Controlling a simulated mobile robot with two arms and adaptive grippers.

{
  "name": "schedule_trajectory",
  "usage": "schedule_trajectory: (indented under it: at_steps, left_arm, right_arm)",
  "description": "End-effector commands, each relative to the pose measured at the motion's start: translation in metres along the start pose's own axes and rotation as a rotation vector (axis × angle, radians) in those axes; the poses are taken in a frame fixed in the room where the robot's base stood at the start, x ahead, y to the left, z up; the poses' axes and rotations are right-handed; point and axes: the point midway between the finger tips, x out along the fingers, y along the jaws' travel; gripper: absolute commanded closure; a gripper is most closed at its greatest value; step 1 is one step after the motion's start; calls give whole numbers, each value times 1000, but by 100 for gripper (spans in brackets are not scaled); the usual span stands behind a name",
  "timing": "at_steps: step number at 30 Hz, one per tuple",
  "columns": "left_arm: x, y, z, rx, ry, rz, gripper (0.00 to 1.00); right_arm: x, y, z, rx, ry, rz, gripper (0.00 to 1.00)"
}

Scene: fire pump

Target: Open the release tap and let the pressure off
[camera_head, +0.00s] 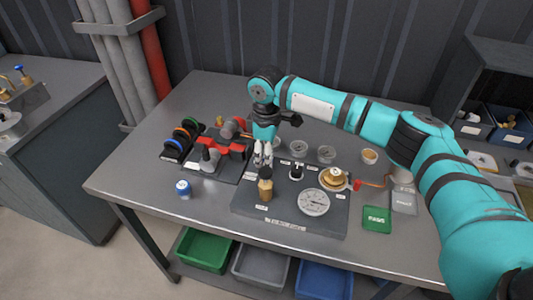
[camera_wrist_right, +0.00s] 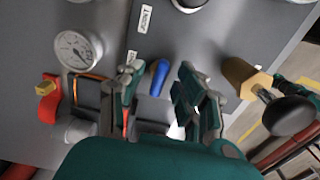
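In the right wrist view, my right gripper (camera_wrist_right: 160,95) is open, its fingers apart, with a blue lever handle (camera_wrist_right: 157,77) showing between them. I cannot tell whether they touch it. In the head view, my right gripper (camera_head: 263,158) points down at the back left of the grey test board (camera_head: 282,222) and hides that lever. A brass fitting with a dark top (camera_head: 265,188) stands just in front of it; it also shows in the right wrist view (camera_wrist_right: 245,78). A white dial gauge (camera_head: 313,202) is on the board. No readable label marks the release tap. My left gripper is not in view.
A black knob (camera_head: 296,172) and a round brass part (camera_head: 333,179) stand close by on the board. Red fittings (camera_head: 228,148) lie to the left. A blue-topped cap (camera_head: 184,187) and a green card (camera_head: 377,218) sit on the table. The table's front left is clear.

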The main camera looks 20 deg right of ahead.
Motion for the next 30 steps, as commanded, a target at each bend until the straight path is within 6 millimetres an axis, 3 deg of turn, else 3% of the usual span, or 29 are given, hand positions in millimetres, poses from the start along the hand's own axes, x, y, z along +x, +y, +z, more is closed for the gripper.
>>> schedule_trajectory:
  at_steps: [6, 15, 30]
  left_arm:
    - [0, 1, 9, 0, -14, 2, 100]
    - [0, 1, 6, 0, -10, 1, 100]
    - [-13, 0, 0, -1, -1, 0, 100]
  right_arm:
    - [1, 0, 0, 0, 0, 0, 64]
    - [0, 0, 0, 0, 0, 0, 100]
    - [-2, 0, 0, -67, 0, -3, 100]
